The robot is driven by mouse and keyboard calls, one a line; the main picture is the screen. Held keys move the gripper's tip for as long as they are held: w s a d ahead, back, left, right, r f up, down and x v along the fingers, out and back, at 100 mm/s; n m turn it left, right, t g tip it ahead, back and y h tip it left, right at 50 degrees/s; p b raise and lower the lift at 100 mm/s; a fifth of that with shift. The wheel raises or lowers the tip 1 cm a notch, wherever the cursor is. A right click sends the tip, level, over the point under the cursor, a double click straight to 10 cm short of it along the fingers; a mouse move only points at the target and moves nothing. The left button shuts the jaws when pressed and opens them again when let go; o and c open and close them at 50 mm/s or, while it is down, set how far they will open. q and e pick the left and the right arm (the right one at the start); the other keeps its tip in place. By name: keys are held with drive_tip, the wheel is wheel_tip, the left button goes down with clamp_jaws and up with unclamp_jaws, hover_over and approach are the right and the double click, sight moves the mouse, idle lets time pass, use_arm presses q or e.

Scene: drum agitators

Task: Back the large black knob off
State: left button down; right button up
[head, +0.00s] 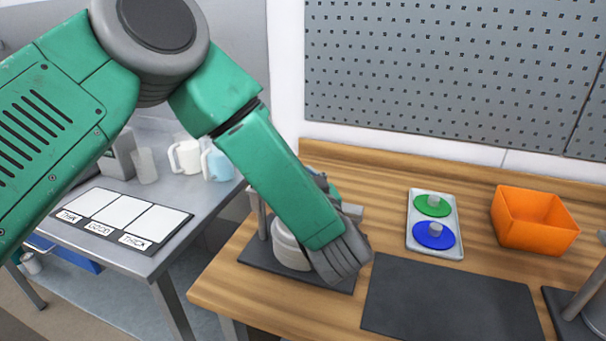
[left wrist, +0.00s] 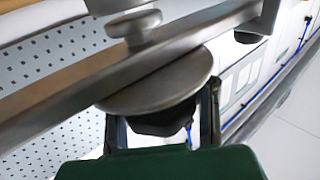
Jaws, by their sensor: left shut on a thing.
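The large black knob (left wrist: 165,121) shows in the left wrist view, under a round grey metal disc (left wrist: 160,88) on a metal bar (left wrist: 60,98). My left gripper (left wrist: 163,112) has one finger on each side of the knob and is shut on it. In the head view my left arm reaches down over a stand with a dark base (head: 260,256) and a pale round container (head: 288,246). The arm and hand hide the knob and most of the stand there. My right gripper is not in view.
A grey tray (head: 447,252) holds a green disc (head: 421,208) and a blue disc (head: 425,240). An orange bin (head: 530,228) stands right of it. A dark mat (head: 450,305) lies bare in front. Another stand (head: 590,305) is at the right edge. Pitchers and labelled cards are on the left table.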

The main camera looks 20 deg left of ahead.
use_arm(q)
drive_tip(key=shift+s+d+f, duration=0.15)
drive_tip(key=shift+s+f, duration=0.05)
drive_tip(key=shift+f, duration=0.2)
drive_tip(key=c, duration=1)
unclamp_jaws()
drive_tip(key=shift+r, duration=0.25)
drive_tip(key=shift+d, duration=0.1)
drive_tip(key=v, duration=1.2)
drive_tip(key=shift+f, duration=0.1)
